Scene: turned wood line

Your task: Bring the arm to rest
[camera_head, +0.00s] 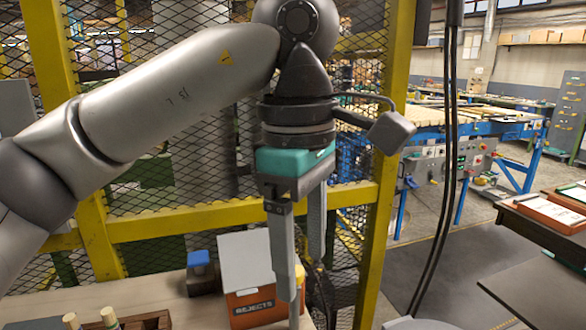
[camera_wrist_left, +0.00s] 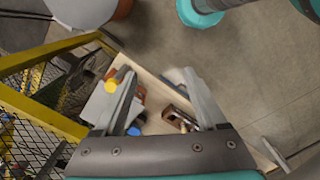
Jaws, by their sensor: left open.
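My left arm comes in from the left in the head view and bends down to my left gripper (camera_head: 292,305). The gripper points downward with its two grey fingers apart and nothing between them. It hangs in front of the orange box labelled REJECTS (camera_head: 255,306), overlapping its right part in the picture. In the left wrist view the open fingers (camera_wrist_left: 160,95) reach out over the light wooden bench top. My right gripper does not show.
A grey panel (camera_head: 245,260) stands at the REJECTS box. A blue-topped block (camera_head: 200,272) and a wooden holder with pegs (camera_head: 150,321) are on the bench (camera_head: 50,303). A yellow-framed mesh fence (camera_head: 150,225) stands behind. Black cables (camera_head: 447,150) hang at right.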

